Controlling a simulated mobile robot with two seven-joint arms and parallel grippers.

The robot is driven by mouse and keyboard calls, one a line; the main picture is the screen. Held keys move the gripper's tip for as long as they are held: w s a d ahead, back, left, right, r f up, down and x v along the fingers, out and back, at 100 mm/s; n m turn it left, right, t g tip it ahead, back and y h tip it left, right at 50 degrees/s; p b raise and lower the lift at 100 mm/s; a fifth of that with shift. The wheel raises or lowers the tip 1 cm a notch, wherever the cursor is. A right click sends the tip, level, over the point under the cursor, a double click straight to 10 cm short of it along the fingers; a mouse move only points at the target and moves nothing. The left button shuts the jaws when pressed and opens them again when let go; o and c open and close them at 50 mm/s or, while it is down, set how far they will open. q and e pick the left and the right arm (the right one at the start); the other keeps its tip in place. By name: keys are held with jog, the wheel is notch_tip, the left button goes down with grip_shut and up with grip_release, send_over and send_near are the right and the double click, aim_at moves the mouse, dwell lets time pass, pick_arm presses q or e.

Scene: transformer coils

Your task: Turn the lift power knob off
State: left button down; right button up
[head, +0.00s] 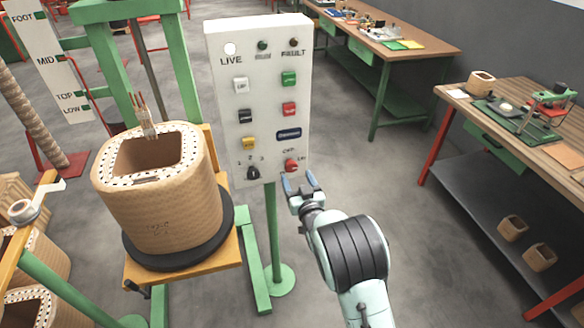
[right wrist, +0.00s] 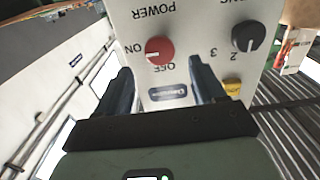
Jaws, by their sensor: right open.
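The control panel (head: 258,100) is a white upright box on a green post. The red power knob (head: 291,165) sits at its lower right. In the right wrist view, which shows the panel upside down, the red knob (right wrist: 159,50) lies between the words ON and OFF. Its pale mark is on the ON side. My right gripper (head: 298,181) is open just below and in front of the knob. In the wrist view the fingers of the right gripper (right wrist: 158,88) stand apart with nothing between them, and the knob shows beyond them. My left gripper is not in view.
A black selector knob (head: 253,173) sits left of the red knob. A large tan coil (head: 160,205) stands on a black disc left of the panel. A workbench (head: 520,120) is at the right. The floor between is clear.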

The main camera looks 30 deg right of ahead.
aim_at(292, 168)
jog(key=shift+p+x, duration=0.4)
jog(key=shift+x, duration=2.4)
jog(key=c, duration=1)
